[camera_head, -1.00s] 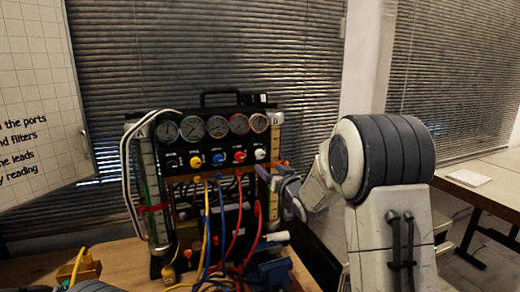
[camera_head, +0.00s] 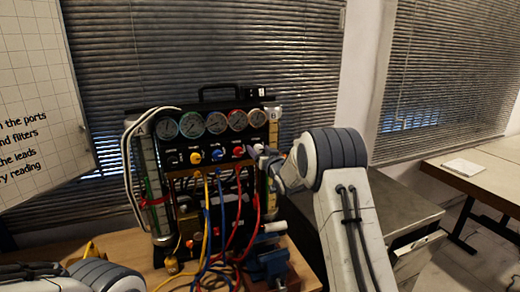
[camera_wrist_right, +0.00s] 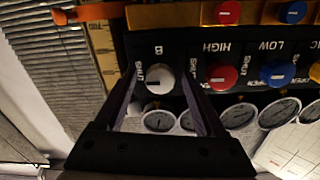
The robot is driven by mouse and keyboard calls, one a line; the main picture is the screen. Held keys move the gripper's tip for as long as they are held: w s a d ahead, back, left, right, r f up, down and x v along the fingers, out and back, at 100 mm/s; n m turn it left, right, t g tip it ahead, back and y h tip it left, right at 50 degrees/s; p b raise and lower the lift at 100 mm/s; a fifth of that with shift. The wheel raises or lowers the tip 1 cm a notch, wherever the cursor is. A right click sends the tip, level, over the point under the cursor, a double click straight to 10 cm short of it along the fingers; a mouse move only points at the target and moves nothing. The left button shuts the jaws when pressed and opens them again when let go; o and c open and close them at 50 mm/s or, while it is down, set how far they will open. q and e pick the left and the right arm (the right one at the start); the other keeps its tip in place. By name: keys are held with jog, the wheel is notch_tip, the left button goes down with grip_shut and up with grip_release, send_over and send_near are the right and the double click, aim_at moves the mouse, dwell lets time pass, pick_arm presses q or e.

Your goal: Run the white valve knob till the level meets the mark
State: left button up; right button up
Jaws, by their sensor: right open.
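The white valve knob (camera_wrist_right: 160,79) sits on the black panel beside the word SHUT in the right wrist view. My right gripper (camera_wrist_right: 158,82) is open, with its two fingers on either side of the knob; I cannot tell whether they touch it. In the head view my right gripper (camera_head: 264,156) is at the panel's right end and largely covers the knob. The scaled tube B (camera_head: 274,128) stands at the panel's right edge; an orange marker (camera_wrist_right: 88,14) crosses its scale in the wrist view. The liquid level there is not clear. My left gripper is out of view.
Red (camera_wrist_right: 221,76), blue (camera_wrist_right: 278,74) and yellow knobs sit in the same row, close to my right gripper. Several gauges (camera_head: 216,123) line the panel top. Coloured leads (camera_head: 208,220) hang in front. A blue vise (camera_head: 268,262) stands below my right arm.

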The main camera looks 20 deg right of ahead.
grip_shut()
jog(key=shift+f+b, duration=0.1)
jog(key=shift+b, duration=0.4)
jog(key=n+b, duration=1.1)
jog(key=b, duration=0.3)
jog(key=shift+f, duration=0.1)
jog(key=n+b, duration=0.2)
jog(key=n, duration=0.1)
jog(key=shift+a+n+b, duration=0.1)
jog(key=shift+n+b, duration=0.2)
jog(key=shift+b, duration=0.1)
jog(key=shift+n+b, duration=0.95)
jog(key=shift+n, duration=0.75)
grip_release()
